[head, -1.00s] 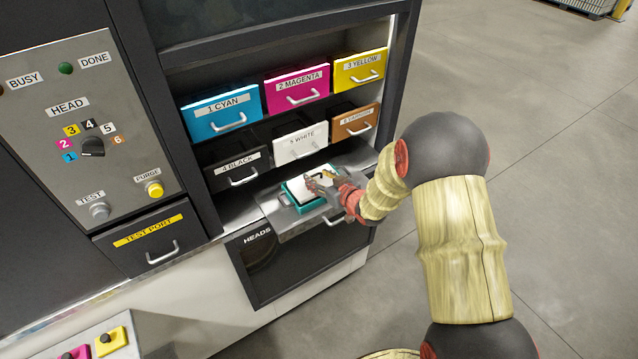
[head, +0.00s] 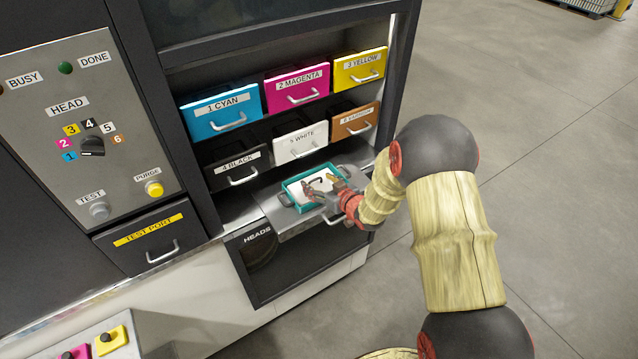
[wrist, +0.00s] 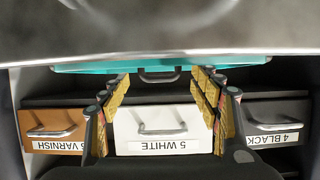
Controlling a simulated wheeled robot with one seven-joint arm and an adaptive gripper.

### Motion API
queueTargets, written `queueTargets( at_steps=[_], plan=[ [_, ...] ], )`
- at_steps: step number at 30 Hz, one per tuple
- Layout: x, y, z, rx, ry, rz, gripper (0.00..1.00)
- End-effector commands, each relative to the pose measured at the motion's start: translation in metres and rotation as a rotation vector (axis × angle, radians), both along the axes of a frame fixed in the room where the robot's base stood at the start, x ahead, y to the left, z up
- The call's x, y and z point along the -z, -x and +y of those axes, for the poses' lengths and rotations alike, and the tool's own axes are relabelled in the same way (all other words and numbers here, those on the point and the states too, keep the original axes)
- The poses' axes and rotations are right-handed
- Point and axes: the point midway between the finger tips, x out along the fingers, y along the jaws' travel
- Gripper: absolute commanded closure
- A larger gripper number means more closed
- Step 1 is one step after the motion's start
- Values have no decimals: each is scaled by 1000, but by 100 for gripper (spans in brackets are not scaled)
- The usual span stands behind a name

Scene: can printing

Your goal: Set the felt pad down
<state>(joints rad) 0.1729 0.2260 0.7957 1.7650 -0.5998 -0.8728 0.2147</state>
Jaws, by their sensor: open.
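A white felt pad (head: 297,189) with a dark handle-like bar on it lies inside a teal-rimmed tray (head: 292,201). The tray sits on a pulled-out metal shelf below the ink drawers. A teal edge (wrist: 90,68) crosses the top there; the pad's face is hidden in that view.
Behind the shelf (head: 285,222) are labelled drawers, with white (head: 300,143), black (head: 238,170) and varnish (head: 356,121) nearest. The HEADS compartment (head: 262,252) is below. A control panel (head: 90,130) stands at left.

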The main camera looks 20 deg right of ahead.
Motion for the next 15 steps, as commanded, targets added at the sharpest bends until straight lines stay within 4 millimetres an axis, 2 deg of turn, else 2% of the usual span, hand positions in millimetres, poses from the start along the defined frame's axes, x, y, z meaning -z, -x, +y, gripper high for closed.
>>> queueTargets(
  at_steps=[7,11,15],
  plan=[
    [-4,1,0,0,0,0,37],
    [-10,15,-6,3,0,-1,37],
    [-21,40,-15,4,0,-1,37]
  ],
)
